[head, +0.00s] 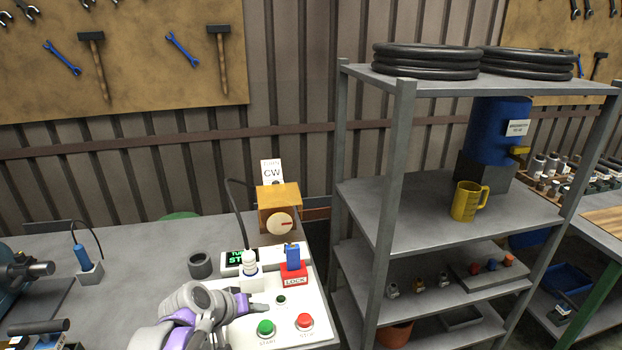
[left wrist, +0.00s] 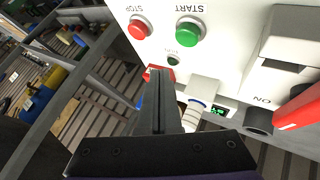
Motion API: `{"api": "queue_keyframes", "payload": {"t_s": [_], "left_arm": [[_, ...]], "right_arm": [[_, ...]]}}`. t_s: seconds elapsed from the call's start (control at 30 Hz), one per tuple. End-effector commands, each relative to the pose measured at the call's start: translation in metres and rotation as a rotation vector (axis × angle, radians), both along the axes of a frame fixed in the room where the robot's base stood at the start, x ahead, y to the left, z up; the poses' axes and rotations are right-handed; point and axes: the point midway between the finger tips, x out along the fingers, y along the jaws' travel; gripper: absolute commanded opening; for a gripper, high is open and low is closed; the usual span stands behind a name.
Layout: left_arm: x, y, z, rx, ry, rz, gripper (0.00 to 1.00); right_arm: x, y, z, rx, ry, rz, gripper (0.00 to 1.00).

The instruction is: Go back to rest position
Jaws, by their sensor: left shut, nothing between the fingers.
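My left gripper (head: 258,308) reaches in over the left part of the white control panel (head: 285,340) in the head view. It is shut and holds nothing. In the left wrist view its closed fingers (left wrist: 161,90) point toward the panel, near the red LOCK block and the white plug (left wrist: 193,115). The green START button (head: 265,327) and red STOP button (head: 305,321) are right of and below the fingertips in the head view. A blue piece (head: 292,256) stands upright in the red LOCK block (head: 294,281). My right gripper is not in view.
An orange box with a dial (head: 279,209) stands behind the panel. A grey shelf (head: 388,200) with a yellow mug (head: 466,202) stands close on the right.

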Motion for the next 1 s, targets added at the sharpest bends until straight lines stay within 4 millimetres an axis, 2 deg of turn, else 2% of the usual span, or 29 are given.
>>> {"api": "queue_keyframes", "payload": {"t_s": [0.17,0.2,0.4,0.5,0.6,0.7,1.0], "left_arm": [[-0.071,-0.007,0.003,0.119,0.051,-0.035,0.00],[-0.092,-0.006,0.002,0.159,0.066,-0.044,0.00],[-0.186,0.006,-0.016,0.351,0.125,-0.074,0.00],[-0.217,0.014,-0.027,0.425,0.141,-0.079,0.00],[-0.237,0.021,-0.035,0.476,0.150,-0.080,0.00],[-0.246,0.025,-0.039,0.502,0.155,-0.081,0.00],[-0.248,0.026,-0.041,0.508,0.157,-0.080,0.00]], "right_arm": [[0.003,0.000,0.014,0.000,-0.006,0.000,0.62],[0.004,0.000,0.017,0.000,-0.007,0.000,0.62],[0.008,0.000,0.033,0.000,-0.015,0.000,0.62],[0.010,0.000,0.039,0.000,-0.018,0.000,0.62],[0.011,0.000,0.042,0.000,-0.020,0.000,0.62],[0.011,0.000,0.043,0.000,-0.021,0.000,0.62],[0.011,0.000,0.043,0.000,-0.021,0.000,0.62]]}}
